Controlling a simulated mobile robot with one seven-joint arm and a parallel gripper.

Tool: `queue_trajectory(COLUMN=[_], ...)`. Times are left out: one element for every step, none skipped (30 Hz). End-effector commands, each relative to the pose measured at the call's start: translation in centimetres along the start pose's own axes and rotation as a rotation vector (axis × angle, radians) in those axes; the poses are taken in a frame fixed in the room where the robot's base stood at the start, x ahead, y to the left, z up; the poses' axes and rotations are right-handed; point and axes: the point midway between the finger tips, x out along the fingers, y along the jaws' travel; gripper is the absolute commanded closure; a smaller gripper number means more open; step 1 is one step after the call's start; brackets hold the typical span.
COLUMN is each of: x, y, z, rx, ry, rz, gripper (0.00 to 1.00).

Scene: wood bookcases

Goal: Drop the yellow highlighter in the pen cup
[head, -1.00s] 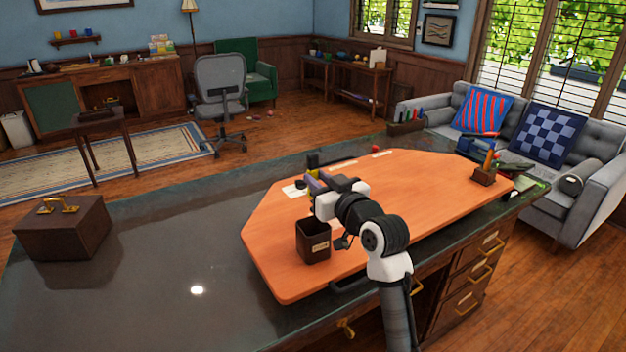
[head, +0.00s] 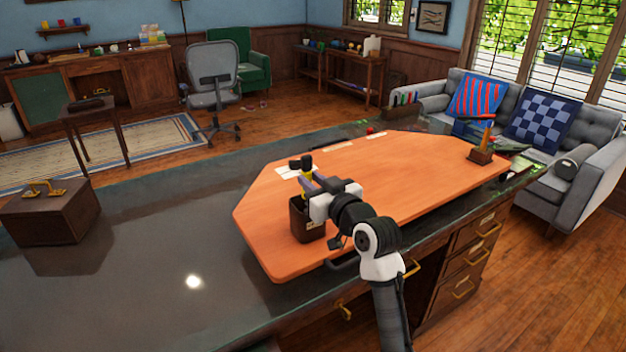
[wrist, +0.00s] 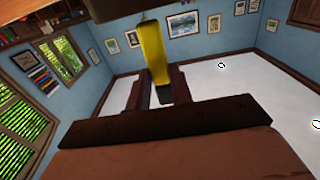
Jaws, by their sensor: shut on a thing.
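The yellow highlighter (wrist: 154,52) stands out between the fingers in the wrist view. In the head view only a small yellow part of the highlighter (head: 306,174) shows, upright with a dark end. My gripper (head: 310,184) is shut on it at the pen cup. The pen cup (head: 305,222) is a dark brown square holder with a small pale label, upright on the orange desk board. My gripper is at the cup's upper right edge and hides part of its opening. I cannot tell whether the highlighter's lower end is inside the cup.
The orange board (head: 400,190) lies on a dark glossy desk (head: 150,260). A brown box with a brass handle (head: 50,208) stands at the left. A small wooden holder (head: 481,157) is at the board's right end. The board's middle right is mostly clear.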

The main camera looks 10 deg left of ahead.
Motion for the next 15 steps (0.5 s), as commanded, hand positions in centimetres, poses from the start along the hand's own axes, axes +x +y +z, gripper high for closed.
queue_trajectory(x=[0.0,0.0,0.0,0.0,0.0,0.0,0.0,0.0,0.0,0.0,0.0,0.0,0.0,0.0,0.0], y=[0.0,0.0,0.0,0.0,0.0,0.0,0.0,0.0,0.0,0.0,0.0,0.0,0.0,0.0,0.0], z=[0.9,1.1,1.4,1.7,1.9,2.2,2.5,2.7,3.0,3.3,3.5,3.8,4.1,4.3,4.6], rx=[0.0,0.001,0.001,0.001,0.001,0.001,0.001,0.001,0.002,0.002,0.002,0.002,0.002,0.002,0.002], ry=[0.0,0.0,0.0,0.0,0.0,0.0,0.0,0.0,0.0,0.0,0.0,0.0,0.0,0.0,0.0], rz=[0.0,0.0,0.0,0.0,0.0,0.0,0.0,0.0,0.0,0.0,0.0,0.0,0.0,0.0,0.0], gripper=[1.0,1.0,1.0,1.0,1.0,1.0,1.0,1.0,1.0,1.0,1.0,1.0,1.0,1.0,1.0])
